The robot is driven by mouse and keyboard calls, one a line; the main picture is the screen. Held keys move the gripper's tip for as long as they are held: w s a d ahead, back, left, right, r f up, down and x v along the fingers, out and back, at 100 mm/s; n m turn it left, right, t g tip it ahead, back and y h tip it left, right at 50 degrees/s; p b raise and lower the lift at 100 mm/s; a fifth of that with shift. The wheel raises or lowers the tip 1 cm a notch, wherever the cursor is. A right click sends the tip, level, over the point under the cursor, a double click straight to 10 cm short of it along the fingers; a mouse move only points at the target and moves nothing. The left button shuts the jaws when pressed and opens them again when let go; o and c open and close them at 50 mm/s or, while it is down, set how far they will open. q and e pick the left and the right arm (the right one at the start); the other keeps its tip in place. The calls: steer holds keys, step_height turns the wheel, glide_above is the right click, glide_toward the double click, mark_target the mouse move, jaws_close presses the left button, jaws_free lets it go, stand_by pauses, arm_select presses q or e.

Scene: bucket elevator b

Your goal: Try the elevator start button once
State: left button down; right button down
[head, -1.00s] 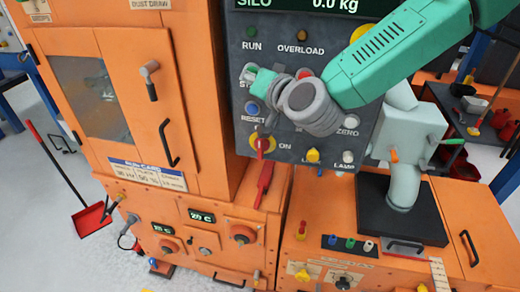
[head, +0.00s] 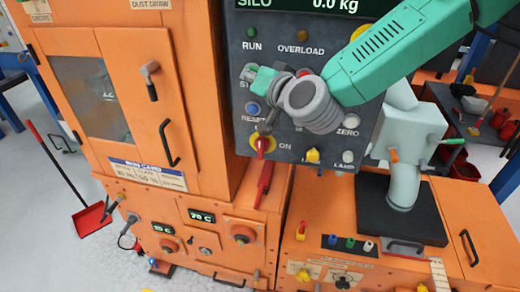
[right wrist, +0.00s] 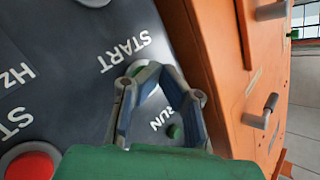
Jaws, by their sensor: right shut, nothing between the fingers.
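The dark control panel (head: 320,20) stands at the upper middle of the head view. My right gripper (head: 250,72) comes in from the upper right, in front of the START position. It is shut and empty. In the right wrist view its fingertips (right wrist: 148,68) are over the start button (right wrist: 137,70), beside the START lettering. The fingers hide most of the button. I cannot tell whether they touch it or whether it is pressed in. My left gripper is not in view.
A blue RESET button (head: 252,108) and a yellow ON switch (head: 263,143) with a red handle are lower on the panel. A red button (right wrist: 28,165) is in the wrist view's lower left corner. An orange cabinet (head: 120,50) stands left of the panel.

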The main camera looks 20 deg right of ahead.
steer(key=shift+s+a, duration=0.15)
steer(key=shift+s, duration=0.1)
steer(key=s+a, duration=0.3)
steer(key=s, duration=0.2)
steer(key=shift+a, duration=0.2)
stand_by(0.3)
stand_by(0.6)
steer(key=s+d+f+n+g+b, duration=0.1)
steer(key=s+f+g+b, duration=0.2)
steer(key=f, duration=0.8)
steer(key=s+d+f+n+g+b, duration=0.15)
steer(key=s+f, duration=0.35)
steer(key=f, duration=0.6)
steer(key=s+f+n+g+b, duration=0.1)
steer(key=s+f+g+b, duration=0.25)
steer(key=f, duration=0.75)
steer(key=s+d+f+n+g+h+b, duration=0.1)
steer(key=s+d+f+g+b, duration=0.2)
steer(key=s+f, duration=0.7)
steer(key=s+d+f+n+g+h+b, duration=0.1)
steer(key=s+d+f+g+h+b, duration=0.1)
steer(key=s+d+f, duration=0.5)
steer(key=s+f+g+b, duration=0.1)
steer(key=s+f+g, duration=0.1)
steer(key=s, duration=0.3)
steer(key=shift+s+d+f+b, duration=0.2)
steer(key=shift+d+f+b, duration=0.15)
steer(key=shift+f, duration=0.15)
